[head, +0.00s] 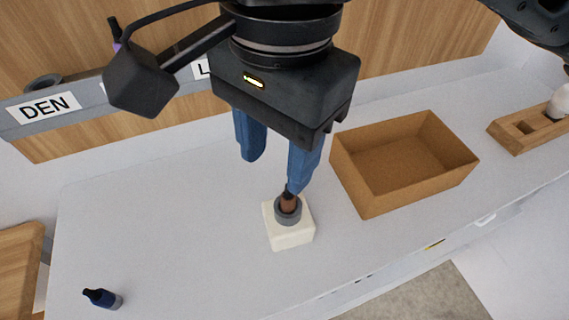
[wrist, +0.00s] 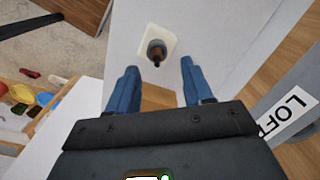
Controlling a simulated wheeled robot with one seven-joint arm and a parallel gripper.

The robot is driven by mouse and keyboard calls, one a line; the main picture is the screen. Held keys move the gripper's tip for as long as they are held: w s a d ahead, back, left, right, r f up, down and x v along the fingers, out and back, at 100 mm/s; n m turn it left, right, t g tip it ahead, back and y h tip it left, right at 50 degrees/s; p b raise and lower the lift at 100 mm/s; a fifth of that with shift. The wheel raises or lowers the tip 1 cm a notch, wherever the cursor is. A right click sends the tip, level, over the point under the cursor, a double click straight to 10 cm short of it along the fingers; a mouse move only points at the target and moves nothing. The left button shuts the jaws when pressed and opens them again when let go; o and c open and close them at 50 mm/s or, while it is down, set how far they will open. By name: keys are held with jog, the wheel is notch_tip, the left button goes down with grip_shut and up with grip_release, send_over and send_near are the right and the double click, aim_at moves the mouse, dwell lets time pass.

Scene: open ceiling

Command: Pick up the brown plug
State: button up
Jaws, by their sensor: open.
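The brown plug (head: 287,202) stands in a grey ring on a cream block (head: 291,236) on the white table. Its lower part is hidden inside the ring. In the wrist view the plug (wrist: 156,57) and the block (wrist: 148,39) show ahead of the fingers, roughly centred between them. My gripper (head: 271,175) has blue fingers spread apart and is empty. In the head view the right fingertip overlaps the top of the plug; I cannot tell whether they touch. My gripper (wrist: 155,75) in the wrist view shows the plug beyond the tips.
An empty brown open box (head: 367,193) stands right of the block. A wooden holder (head: 513,136) is at the far right. A small dark blue bottle-like object (head: 103,298) lies at the front left. A grey ledge with a "DEN" sign (head: 45,108) runs along the back.

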aim_at(288, 200)
jog(key=shift+w+d+f+h, duration=0.1)
jog(key=shift+w+d+h, duration=0.1)
jog(key=shift+d+h, duration=0.15)
jog(key=shift+d+f, duration=0.2)
jog(key=shift+f, duration=0.05)
jog(key=shift+w+d+f, duration=0.1)
jog(key=shift+w+f, duration=0.05)
jog(key=shift+f, duration=3.4)
jog(key=shift+c, duration=0.5)
grip_shut()
